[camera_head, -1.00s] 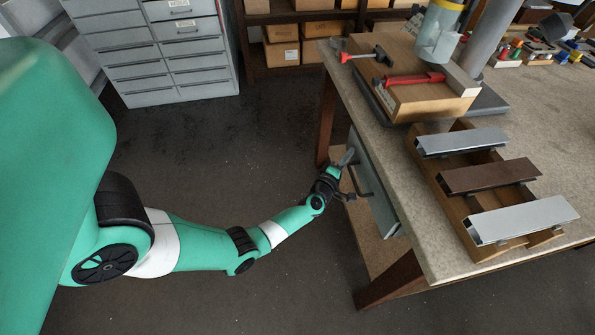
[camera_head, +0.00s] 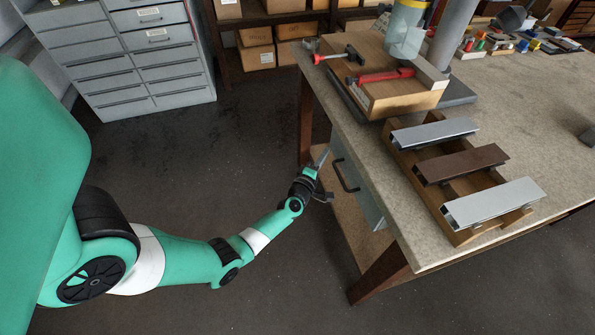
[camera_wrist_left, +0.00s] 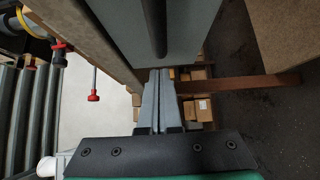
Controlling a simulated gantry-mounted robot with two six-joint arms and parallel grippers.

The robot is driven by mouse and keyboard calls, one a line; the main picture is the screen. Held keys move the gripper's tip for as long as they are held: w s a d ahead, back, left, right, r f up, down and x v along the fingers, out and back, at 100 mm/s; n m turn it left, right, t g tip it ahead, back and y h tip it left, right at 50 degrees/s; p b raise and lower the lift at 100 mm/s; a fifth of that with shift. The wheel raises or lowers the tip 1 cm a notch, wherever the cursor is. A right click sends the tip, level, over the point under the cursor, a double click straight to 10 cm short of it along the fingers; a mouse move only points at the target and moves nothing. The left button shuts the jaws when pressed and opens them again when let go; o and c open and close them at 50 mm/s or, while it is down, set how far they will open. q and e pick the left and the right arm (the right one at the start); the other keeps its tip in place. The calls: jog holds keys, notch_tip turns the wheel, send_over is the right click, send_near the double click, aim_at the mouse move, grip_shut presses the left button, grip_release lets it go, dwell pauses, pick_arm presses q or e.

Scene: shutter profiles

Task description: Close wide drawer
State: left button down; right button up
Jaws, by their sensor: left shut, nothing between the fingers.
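The wide drawer (camera_head: 366,195) is under the workbench's left side and has a grey-blue front with a dark bar handle (camera_head: 345,178). No drawer interior shows, and its front appears close to the bench edge. In the left wrist view, the grey drawer front (camera_wrist_left: 190,40) and dark handle (camera_wrist_left: 154,22) fill the top middle. My left gripper (camera_head: 323,156) is just left of the handle, apart from it, with its fingers together. Its shut, empty fingers (camera_wrist_left: 160,74) also show in the left wrist view. My right gripper is out of view.
The workbench (camera_head: 510,120) carries a wooden rack (camera_head: 458,237) with three metal profiles, and red clamps (camera_head: 380,76) on a wooden block. A grey drawer cabinet (camera_head: 130,60) stands at the back left. The floor (camera_head: 200,160) left of the bench is clear.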

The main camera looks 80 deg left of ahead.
pick_arm(q)
jog(key=p+v, duration=0.3)
jog(key=v, duration=0.7)
jog(key=shift+s, duration=0.45)
